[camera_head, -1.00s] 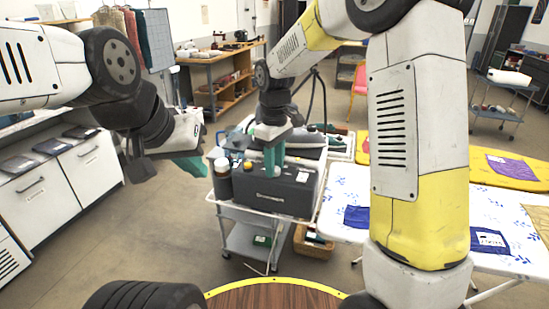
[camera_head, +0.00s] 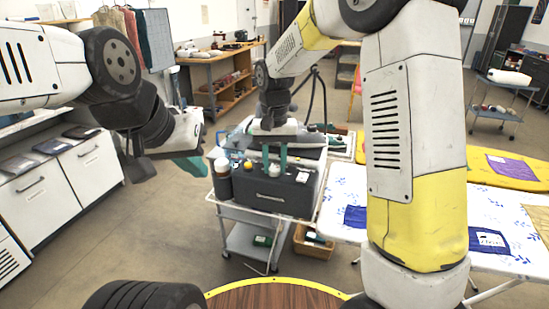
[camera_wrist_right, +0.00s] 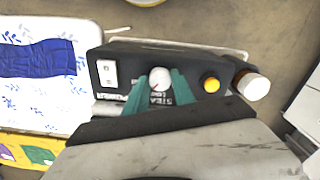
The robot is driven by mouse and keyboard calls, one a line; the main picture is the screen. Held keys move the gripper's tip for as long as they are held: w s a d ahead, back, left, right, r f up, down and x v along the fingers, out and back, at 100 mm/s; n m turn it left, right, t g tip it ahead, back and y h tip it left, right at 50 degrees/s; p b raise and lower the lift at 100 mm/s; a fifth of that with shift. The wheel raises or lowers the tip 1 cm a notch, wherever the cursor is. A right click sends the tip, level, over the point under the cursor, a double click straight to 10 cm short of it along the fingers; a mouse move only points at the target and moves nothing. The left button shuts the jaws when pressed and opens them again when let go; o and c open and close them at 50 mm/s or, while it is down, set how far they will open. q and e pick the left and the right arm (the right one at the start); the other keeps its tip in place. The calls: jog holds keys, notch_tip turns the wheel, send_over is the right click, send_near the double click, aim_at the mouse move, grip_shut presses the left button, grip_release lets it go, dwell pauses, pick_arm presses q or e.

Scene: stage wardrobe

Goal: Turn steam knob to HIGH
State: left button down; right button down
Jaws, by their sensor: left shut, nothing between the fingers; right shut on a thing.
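The steam station is a dark grey box (camera_head: 262,192) on a cart in the head view. Its control panel shows in the right wrist view. The pale round steam knob (camera_wrist_right: 159,75) has a small red mark, and lettering reading STEAM is partly visible below it. My right gripper (camera_head: 274,160) reaches down to the top of the box. In the right wrist view, its teal fingers (camera_wrist_right: 160,85) are shut on the knob, one on each side. The fingers cover part of the dial lettering, so I cannot read the setting. My left gripper (camera_head: 190,167) is shut and empty, away to the left.
A yellow button (camera_wrist_right: 211,85) and a white rocker switch (camera_wrist_right: 107,73) flank the knob. A white-capped bottle (camera_wrist_right: 255,86) stands beside the box. The ironing board (camera_head: 345,188) is right of the cart (camera_head: 224,213). White cabinets (camera_head: 62,185) stand left.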

aim_at(275, 168)
jog(key=m, duration=0.6)
jog(key=shift+w, duration=0.1)
jog(key=shift+m, duration=0.4)
jog(key=c, duration=1.1)
grip_release()
jog(key=shift+o, duration=0.2)
jog(key=shift+r, duration=0.1)
notch_tip(275, 168, up, 8)
jog(key=shift+f, duration=0.25)
jog(key=shift+r, duration=0.1)
